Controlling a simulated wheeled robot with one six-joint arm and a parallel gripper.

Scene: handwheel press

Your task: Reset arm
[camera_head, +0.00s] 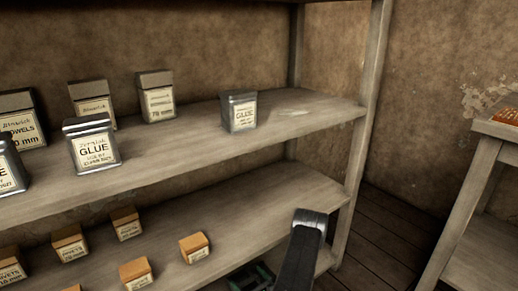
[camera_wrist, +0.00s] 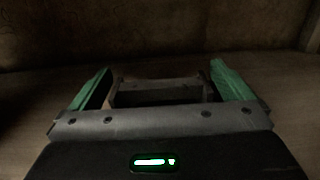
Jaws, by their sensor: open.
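My gripper (camera_wrist: 160,76) is open in the wrist view, its two green fingers spread apart. A dark grey shape lies between the fingers; I cannot tell whether it is part of my gripper or a separate thing. In the head view, my arm reaches down in front of the lower shelf at bottom centre. A green part of my gripper (camera_head: 252,278) shows low to the left of the arm, cut off by the bottom edge. The arm is beside the lower shelf board (camera_head: 265,208); any contact is hidden.
The upper shelf (camera_head: 190,150) holds glue tins (camera_head: 240,112) (camera_head: 92,145) and cardboard boxes (camera_head: 156,97). Small orange boxes (camera_head: 194,248) stand on the lower shelf. A shelf post (camera_head: 362,130) rises right of my arm. A wooden table (camera_head: 482,165) stands at right, with floor (camera_head: 390,225) between.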

